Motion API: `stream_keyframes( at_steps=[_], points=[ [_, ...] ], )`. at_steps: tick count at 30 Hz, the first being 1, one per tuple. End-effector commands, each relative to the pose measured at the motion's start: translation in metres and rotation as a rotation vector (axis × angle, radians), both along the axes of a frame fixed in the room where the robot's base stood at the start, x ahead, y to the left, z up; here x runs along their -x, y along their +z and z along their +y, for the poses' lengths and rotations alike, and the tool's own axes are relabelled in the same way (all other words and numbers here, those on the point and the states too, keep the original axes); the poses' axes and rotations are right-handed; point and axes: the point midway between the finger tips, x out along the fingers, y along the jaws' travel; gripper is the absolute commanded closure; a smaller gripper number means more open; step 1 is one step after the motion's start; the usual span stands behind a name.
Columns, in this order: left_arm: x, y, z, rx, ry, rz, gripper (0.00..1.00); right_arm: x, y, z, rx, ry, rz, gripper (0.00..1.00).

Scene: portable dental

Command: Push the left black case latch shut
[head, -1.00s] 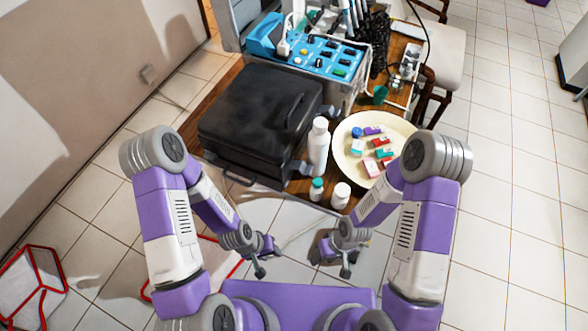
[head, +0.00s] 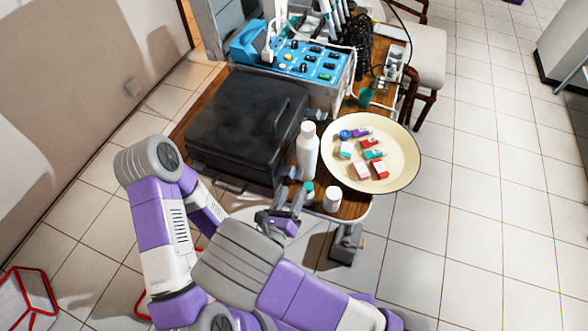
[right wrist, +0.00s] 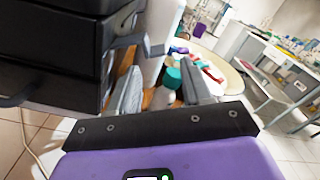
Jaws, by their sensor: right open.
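The closed black case (head: 245,125) lies on the wooden table. Its nearer grey latch (head: 294,172) sticks outward from the right side, by the near corner, and also shows in the right wrist view (right wrist: 150,47). A farther latch (head: 324,114) also sticks out on that side. My right gripper (head: 289,198) is just in front of the case's near right corner, below the nearer latch. In the right wrist view its two fingers are apart with nothing held, and the latch is ahead of them. Whether a finger touches it is unclear. My left gripper is hidden behind my right arm.
A tall white bottle (head: 307,152), a green-capped bottle (head: 308,190) and a small white jar (head: 332,199) stand close to the right gripper. A cream plate (head: 400,172) with small boxes lies to the right. A blue control unit (head: 300,62) stands behind the case.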

Motion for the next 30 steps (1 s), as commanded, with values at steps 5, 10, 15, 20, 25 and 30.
stream_keyframes(
  at_steps=[5, 10, 15, 20, 25, 30],
  points=[
    [0.000, -0.005, 0.000, 0.000, -0.001, 0.001, 0.57, -0.018, 0.003, -0.003, 0.029, 0.010, -0.014, 0.51],
    [0.000, -0.011, 0.000, 0.000, -0.001, 0.001, 0.57, -0.045, 0.002, -0.011, 0.025, 0.010, -0.012, 0.51],
    [0.000, -0.015, 0.000, 0.000, -0.001, 0.001, 0.57, -0.065, 0.002, -0.017, 0.025, 0.012, -0.011, 0.51],
    [0.000, -0.016, 0.000, 0.000, -0.001, 0.001, 0.57, -0.072, 0.003, -0.020, 0.025, 0.012, -0.010, 0.51],
    [0.000, -0.016, 0.000, 0.000, -0.001, 0.001, 0.57, -0.073, 0.003, -0.020, 0.025, 0.013, -0.009, 0.51],
    [0.000, -0.016, 0.000, 0.000, -0.001, 0.001, 0.57, -0.072, 0.003, -0.020, 0.024, 0.012, -0.010, 0.68]
  ],
)
